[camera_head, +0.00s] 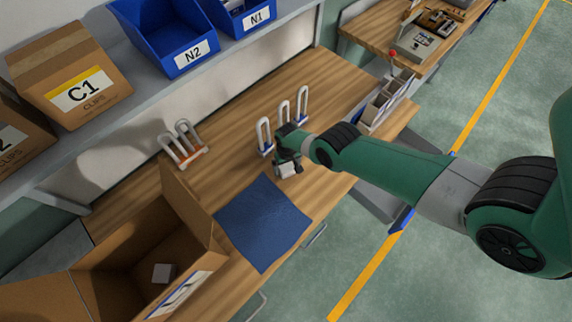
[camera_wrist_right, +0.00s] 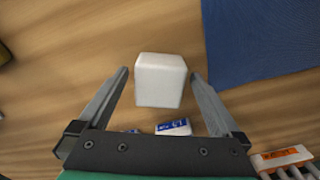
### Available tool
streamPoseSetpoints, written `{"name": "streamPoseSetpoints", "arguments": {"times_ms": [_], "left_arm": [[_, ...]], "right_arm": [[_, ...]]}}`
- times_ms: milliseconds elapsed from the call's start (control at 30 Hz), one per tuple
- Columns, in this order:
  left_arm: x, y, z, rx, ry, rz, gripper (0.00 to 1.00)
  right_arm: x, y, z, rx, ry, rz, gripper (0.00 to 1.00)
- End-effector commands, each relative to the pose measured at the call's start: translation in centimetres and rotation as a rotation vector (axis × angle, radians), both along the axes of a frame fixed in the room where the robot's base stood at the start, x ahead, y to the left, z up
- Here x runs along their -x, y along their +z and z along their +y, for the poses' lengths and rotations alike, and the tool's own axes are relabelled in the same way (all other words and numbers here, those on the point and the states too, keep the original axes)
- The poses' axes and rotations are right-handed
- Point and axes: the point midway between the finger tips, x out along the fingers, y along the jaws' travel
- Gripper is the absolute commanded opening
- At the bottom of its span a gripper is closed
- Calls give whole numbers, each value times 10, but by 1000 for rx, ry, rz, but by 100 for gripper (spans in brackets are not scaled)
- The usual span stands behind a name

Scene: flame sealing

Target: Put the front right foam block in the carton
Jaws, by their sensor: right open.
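A white foam block (camera_wrist_right: 161,82) rests on the wooden table in the right wrist view. My right gripper (camera_wrist_right: 158,76) is open, with one finger on each side of the block and a small gap showing at each side. In the head view my right gripper (camera_head: 287,166) is low over the table, just beyond the blue mat, and largely hides the block. The open cardboard carton (camera_head: 190,212) stands at the lower left, and one pale block (camera_head: 163,272) lies inside on its floor. My left gripper is not in view.
A blue mat (camera_head: 262,222) lies between carton and gripper. A blue-based rack (camera_head: 264,137) stands close behind the gripper, and an orange-based rack (camera_head: 184,145) stands further left. A compartment tray (camera_head: 384,100) is at the right. Shelf bins (camera_head: 165,38) and boxes are above left.

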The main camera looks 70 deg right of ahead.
Motion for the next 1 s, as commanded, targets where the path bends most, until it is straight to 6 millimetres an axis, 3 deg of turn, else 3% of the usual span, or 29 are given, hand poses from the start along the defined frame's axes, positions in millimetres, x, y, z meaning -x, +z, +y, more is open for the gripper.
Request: {"name": "streamPoseSetpoints", "arguments": {"times_ms": [33, 67, 300, 733, 1000], "left_arm": [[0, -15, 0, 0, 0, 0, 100], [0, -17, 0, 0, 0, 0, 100], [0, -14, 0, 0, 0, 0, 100], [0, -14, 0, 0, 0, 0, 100], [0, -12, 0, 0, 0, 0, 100]], "right_arm": [[0, -15, 0, 0, 0, 0, 100], [0, -17, 0, 0, 0, 0, 100], [0, -14, 0, 0, 0, 0, 100], [0, -14, 0, -1, 0, 1, 24], [0, -13, 0, -1, 0, 1, 22]]}}
